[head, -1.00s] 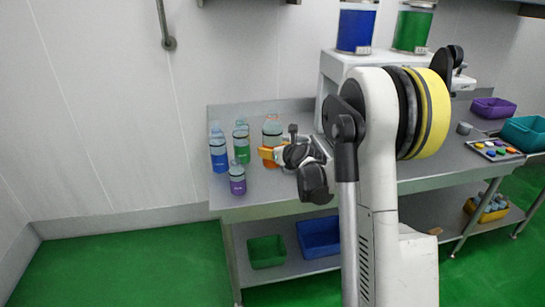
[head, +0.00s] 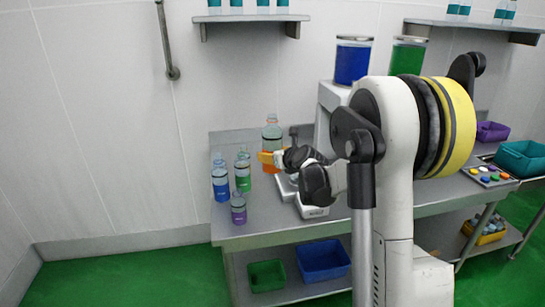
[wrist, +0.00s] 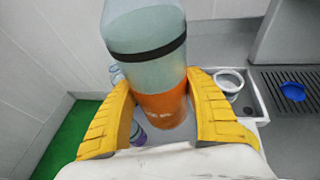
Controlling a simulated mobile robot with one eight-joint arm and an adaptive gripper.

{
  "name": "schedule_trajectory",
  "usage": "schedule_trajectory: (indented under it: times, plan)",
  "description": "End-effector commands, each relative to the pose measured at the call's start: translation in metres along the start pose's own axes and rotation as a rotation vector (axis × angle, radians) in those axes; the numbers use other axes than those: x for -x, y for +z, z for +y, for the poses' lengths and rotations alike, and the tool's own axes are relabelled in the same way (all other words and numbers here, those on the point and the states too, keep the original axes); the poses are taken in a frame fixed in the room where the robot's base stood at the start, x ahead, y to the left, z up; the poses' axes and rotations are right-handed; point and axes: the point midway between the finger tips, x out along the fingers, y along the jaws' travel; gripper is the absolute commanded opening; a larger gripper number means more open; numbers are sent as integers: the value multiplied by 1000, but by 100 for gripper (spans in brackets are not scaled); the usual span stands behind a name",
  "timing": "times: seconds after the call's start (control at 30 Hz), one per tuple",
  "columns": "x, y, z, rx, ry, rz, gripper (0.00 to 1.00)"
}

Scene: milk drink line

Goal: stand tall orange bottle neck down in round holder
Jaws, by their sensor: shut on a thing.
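The tall orange bottle (head: 271,134) is clear with a dark band and an orange lower part. It is upright, neck up, and appears held above the table. My gripper (head: 268,157) is shut on it from the right. In the wrist view the yellow fingers lie on both sides of the bottle's orange part (wrist: 160,108); its neck is out of frame. A round, pale ring-shaped cup (wrist: 230,82), which looks like the round holder, stands in a shallow tray right of the bottle in the wrist view. In the head view my arm seems to hide it.
Blue (head: 221,184), green (head: 242,178) and purple (head: 238,209) bottles stand left on the steel table (head: 285,231). A dark grate (wrist: 290,88) with a blue piece (wrist: 293,91) lies right in the wrist view. Green (head: 267,275) and blue (head: 323,260) bins sit on the lower shelf.

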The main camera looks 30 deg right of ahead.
Motion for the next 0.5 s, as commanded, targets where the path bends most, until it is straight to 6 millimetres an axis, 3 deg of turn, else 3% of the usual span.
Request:
schedule_trajectory:
  times: [0.27,0.5]
  plan:
    - [2,-1,0,0,0,0,33]
    - [37,-4,8,1,-1,0,33]
